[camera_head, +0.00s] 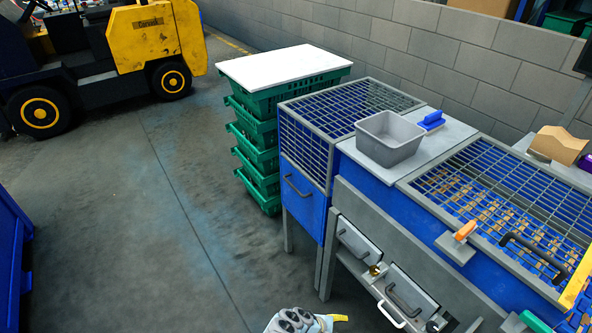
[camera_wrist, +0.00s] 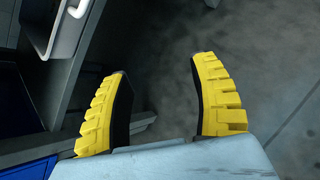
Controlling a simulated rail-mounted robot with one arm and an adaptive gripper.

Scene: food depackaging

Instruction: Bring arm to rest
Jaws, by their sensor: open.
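My gripper (camera_wrist: 165,105) shows in the wrist view with its two yellow ridged fingers spread apart and nothing between them. Beyond the fingers lie dark grey floor and, at the left, part of the blue and grey machine (camera_wrist: 25,100). In the head view only a small part of my arm shows at the bottom edge, with a yellow finger tip (camera_head: 340,318) beside it, near the front of the blue machine (camera_head: 368,178). The rest of my arm is out of view there.
A grey bin (camera_head: 388,140) and a blue-handled tool (camera_head: 432,121) sit on the machine's top. Green crates (camera_head: 262,160) with a white lid (camera_head: 283,66) stand stacked behind it. A yellow forklift (camera_head: 158,37) is at the back left. The floor (camera_head: 170,230) at left centre is clear.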

